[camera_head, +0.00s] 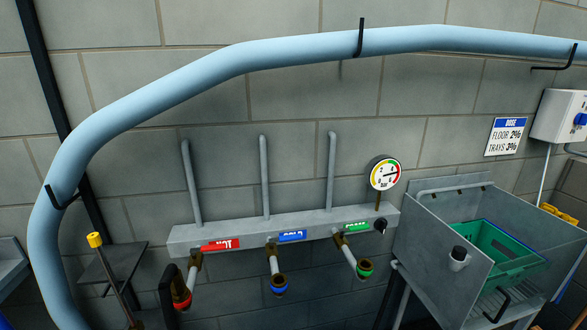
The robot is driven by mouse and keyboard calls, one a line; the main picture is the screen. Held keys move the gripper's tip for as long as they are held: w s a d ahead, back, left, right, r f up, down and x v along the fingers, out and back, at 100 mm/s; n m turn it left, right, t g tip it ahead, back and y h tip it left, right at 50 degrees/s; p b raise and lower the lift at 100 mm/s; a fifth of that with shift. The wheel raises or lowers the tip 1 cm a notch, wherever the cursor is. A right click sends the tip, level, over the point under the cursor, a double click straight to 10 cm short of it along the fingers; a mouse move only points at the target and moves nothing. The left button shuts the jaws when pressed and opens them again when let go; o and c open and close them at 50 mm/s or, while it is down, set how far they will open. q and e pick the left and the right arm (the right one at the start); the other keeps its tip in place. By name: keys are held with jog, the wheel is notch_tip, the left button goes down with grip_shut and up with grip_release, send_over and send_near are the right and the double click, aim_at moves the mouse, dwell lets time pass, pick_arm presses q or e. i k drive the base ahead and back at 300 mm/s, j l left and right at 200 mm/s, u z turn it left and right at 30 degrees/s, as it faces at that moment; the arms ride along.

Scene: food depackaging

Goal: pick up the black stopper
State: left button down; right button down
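Two small black things could be the stopper, and I cannot tell which one is. One is a round black piece (380,226) at the right end of the grey wall manifold (335,219), beside the green label. The other is the dark top (459,253) of a short grey cylinder on the front left wall of the metal sink (440,272). Neither of my grippers can be made out in this view.
Red (180,300), blue (279,285) and green (365,268) ringed outlets stick out below the manifold. A light blue hose (300,50) arches across the wall. A green crate (478,232) sits in the sink. A yellow-topped rod (95,240) stands at left.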

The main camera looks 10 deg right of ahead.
aim_at(459, 253)
jog(key=z, duration=1.75)
